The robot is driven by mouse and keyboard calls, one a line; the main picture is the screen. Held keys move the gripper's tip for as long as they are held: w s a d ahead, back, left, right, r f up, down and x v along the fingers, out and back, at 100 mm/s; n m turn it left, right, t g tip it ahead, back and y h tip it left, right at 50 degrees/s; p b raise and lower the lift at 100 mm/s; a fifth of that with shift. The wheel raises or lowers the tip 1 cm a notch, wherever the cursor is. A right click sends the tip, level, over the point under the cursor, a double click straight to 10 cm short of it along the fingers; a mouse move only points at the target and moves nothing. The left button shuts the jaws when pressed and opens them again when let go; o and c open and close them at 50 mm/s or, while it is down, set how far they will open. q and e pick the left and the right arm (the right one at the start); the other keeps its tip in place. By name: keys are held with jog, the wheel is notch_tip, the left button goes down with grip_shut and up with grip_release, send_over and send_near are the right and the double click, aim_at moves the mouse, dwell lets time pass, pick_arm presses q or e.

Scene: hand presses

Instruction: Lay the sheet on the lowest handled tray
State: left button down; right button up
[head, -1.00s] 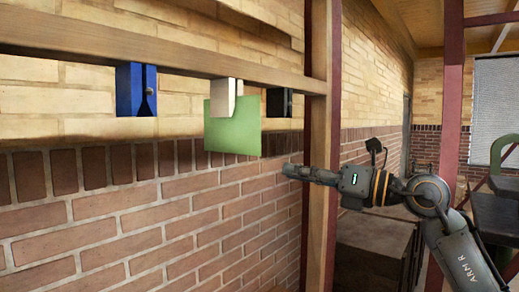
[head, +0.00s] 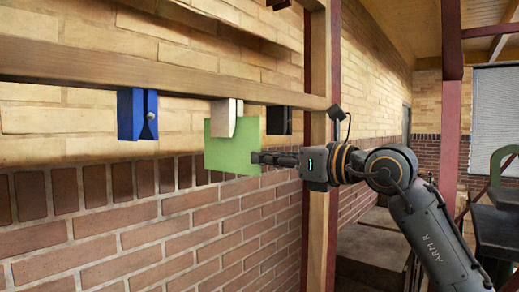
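The light green sheet (head: 217,152) hangs upright from a white clip (head: 223,118) on a wooden rail, in front of the brick wall. My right gripper (head: 256,158) reaches in from the right, pointing left, with its fingertips at the sheet's lower right edge. The fingers look close together. I cannot tell whether they are around the sheet or only overlap its edge in the picture. My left gripper is not in view. I cannot make out a handled tray.
A blue clip (head: 131,114) and a black clip (head: 279,121) hang on the wooden rail (head: 70,68) either side of the white one. A wooden post (head: 318,230) stands close to my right wrist. Part of a green frame (head: 499,160) shows at the far right.

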jog(key=shift+x, duration=0.85)
jog(key=shift+c, duration=0.4)
grip_shut()
notch_tip(320, 180, down, 5)
jog(key=b, duration=0.3)
jog(key=shift+b, duration=0.35)
jog(key=b+v, duration=0.3)
jog(key=v, duration=0.4)
